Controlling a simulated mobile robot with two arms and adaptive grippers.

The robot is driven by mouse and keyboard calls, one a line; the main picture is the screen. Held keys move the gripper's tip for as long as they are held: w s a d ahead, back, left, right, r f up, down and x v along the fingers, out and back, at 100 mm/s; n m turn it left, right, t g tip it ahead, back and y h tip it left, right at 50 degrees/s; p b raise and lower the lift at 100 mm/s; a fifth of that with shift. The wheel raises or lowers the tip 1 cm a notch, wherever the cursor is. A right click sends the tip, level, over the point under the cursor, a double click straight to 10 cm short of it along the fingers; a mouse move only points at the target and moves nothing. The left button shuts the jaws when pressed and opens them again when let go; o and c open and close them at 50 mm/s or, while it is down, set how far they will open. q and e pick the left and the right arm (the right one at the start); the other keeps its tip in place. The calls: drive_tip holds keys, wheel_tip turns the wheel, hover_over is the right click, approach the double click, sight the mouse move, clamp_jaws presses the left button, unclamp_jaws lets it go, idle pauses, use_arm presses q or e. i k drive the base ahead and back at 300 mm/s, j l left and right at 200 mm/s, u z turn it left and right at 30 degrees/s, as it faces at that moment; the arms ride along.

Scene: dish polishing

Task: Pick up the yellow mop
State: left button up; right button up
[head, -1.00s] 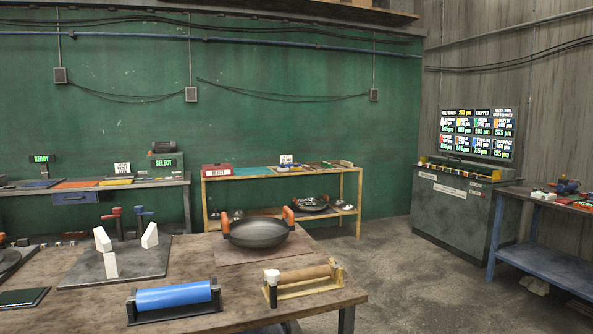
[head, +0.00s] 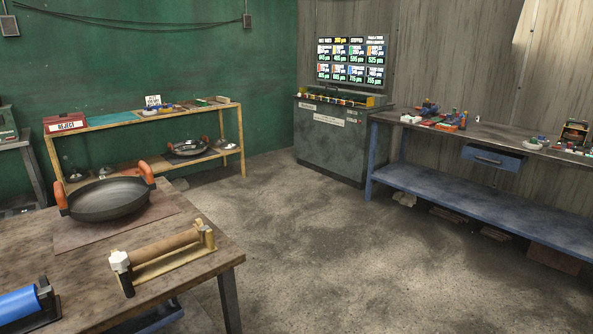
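I cannot make out a yellow mop for certain in the head view. A row of small coloured items (head: 335,97), some of them yellow, lies on top of the grey cabinet (head: 330,144) under the lit screen, too small to tell apart. More small coloured items (head: 440,118) lie on the blue-framed bench at the right. Neither of my grippers is in view.
A wooden table (head: 75,288) at the lower left bears a dark pan (head: 108,200) with orange handles, a tan roller (head: 165,246) on a yellow stand and a blue roller (head: 18,305). The blue-framed bench (head: 480,196) stands right. The concrete floor (head: 330,255) between is clear.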

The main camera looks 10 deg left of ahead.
sight(165, 109)
drive_tip(key=i+z, duration=0.25)
drive_tip(key=i, duration=0.3)
drive_tip(key=i+z, duration=0.25)
drive_tip(key=i, duration=0.3)
drive_tip(key=i+j+z, duration=0.25)
drive_tip(key=i, duration=0.3)
drive_tip(key=i+u, duration=0.2)
drive_tip(key=i, duration=0.25)
drive_tip(key=i+l+u, duration=0.2)
drive_tip(key=i, duration=0.25)
drive_tip(key=i+j+u, duration=0.15)
drive_tip(key=u, duration=0.25)
drive_tip(key=i+u, duration=0.7)
drive_tip(key=u, duration=0.15)
drive_tip(key=i+u, duration=0.4)
drive_tip(key=i+l+u, duration=0.1)
drive_tip(key=i+u, duration=0.3)
drive_tip(key=i, duration=2.2)
drive_tip(key=i+u, duration=0.1)
drive_tip(key=i, duration=0.65)
drive_tip(key=i+l+u, duration=0.1)
drive_tip(key=i, duration=0.6)
